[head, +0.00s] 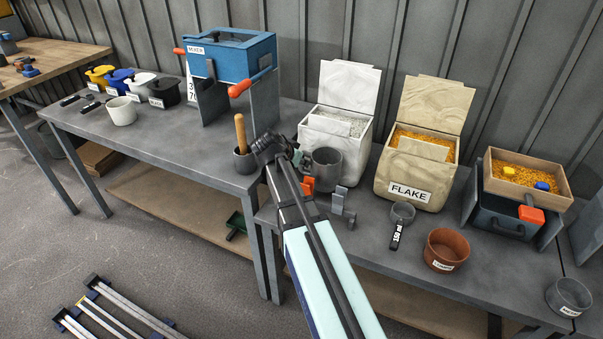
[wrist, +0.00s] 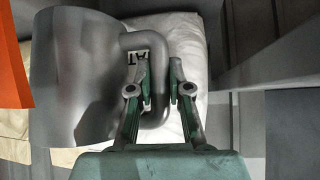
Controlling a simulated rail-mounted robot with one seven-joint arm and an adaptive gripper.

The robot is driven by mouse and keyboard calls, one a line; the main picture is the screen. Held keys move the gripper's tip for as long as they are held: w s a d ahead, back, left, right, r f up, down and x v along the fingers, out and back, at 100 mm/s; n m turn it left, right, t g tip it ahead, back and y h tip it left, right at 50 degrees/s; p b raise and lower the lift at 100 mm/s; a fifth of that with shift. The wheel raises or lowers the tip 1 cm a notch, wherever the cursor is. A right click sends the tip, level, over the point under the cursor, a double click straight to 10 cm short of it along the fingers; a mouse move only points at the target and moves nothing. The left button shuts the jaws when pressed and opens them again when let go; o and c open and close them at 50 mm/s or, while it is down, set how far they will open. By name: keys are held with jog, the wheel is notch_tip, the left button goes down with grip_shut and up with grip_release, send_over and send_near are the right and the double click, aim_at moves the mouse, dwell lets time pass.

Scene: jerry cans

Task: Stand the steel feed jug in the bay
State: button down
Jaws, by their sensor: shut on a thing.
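The steel feed jug (head: 326,168) is a grey, open-topped vessel in front of the white feed bin in the head view, looking roughly upright. In the wrist view the jug (wrist: 75,85) fills the left side, with its looped handle (wrist: 152,45) reaching to the right. My gripper (wrist: 160,80) is shut on the jug's handle, one finger on each side. In the head view my gripper (head: 297,158) is at the jug's left, partly hidden by my arm. I cannot tell whether the jug touches the bench. I cannot make out which place is the bay.
The white bin (head: 335,150) stands close behind the jug, and the FLAKE bin (head: 408,185) is to its right. A mortar with a wooden pestle (head: 241,140) stands left. Grey brackets (head: 342,208), a scoop (head: 402,214) and a brown pot (head: 446,248) lie in front.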

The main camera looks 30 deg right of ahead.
aim_at(300, 171)
jog(key=shift+f, duration=2.25)
jog(key=shift+f+b, duration=0.15)
jog(key=shift+b, duration=0.15)
jog(key=c, duration=1.1)
grip_release()
jog(key=shift+s+a+r, duration=0.1)
jog(key=shift+r, duration=0.2)
jog(key=v, duration=1)
jog(key=shift+a+r+p, duration=0.25)
jog(key=shift+a+p, duration=0.05)
jog(key=shift+p, duration=0.05)
jog(key=o, duration=0.7)
jog(key=shift+s+a+r, duration=0.25)
jog(key=shift+r, duration=0.05)
